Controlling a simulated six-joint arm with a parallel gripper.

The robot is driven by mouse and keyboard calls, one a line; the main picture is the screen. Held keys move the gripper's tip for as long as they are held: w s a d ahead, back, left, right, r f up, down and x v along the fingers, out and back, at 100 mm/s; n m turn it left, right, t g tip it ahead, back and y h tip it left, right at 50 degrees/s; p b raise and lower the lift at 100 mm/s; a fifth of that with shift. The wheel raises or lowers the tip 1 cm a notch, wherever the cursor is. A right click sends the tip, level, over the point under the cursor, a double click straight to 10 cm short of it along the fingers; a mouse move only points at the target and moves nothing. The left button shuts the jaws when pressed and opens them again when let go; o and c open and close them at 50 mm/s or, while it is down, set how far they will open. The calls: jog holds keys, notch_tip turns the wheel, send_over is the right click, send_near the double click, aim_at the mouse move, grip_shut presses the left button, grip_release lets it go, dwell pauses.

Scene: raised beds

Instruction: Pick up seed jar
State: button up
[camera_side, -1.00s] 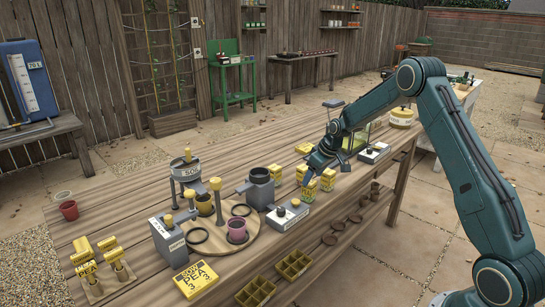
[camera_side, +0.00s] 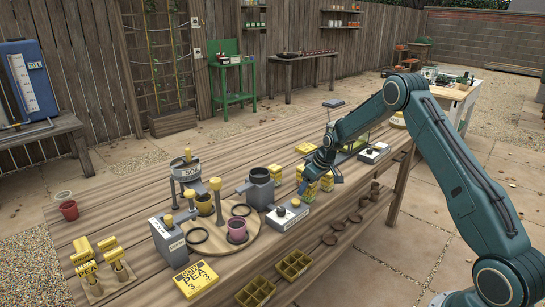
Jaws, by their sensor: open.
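Several small seed jars with yellow labels stand close together near the right front edge of the wooden bench. One seed jar (camera_side: 327,182) is directly below my gripper, and another (camera_side: 310,193) is just to its left and nearer the camera. My gripper (camera_side: 320,182) is open and low over these jars, with its fingers pointing down on either side of them. I cannot tell whether a finger touches a jar. The gripper hides the jar tops and part of the jars behind.
A round wooden board (camera_side: 215,243) with pots and rings lies to the left. Yellow boxes (camera_side: 306,148) stand behind. A yellow seed tray (camera_side: 293,264) sits at the front edge.

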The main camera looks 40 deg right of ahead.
jog(key=c, duration=1.1)
jog(key=shift+r, duration=0.15)
notch_tip(320, 180, up, 20)
jog(key=shift+f, duration=0.1)
dwell(0.5)
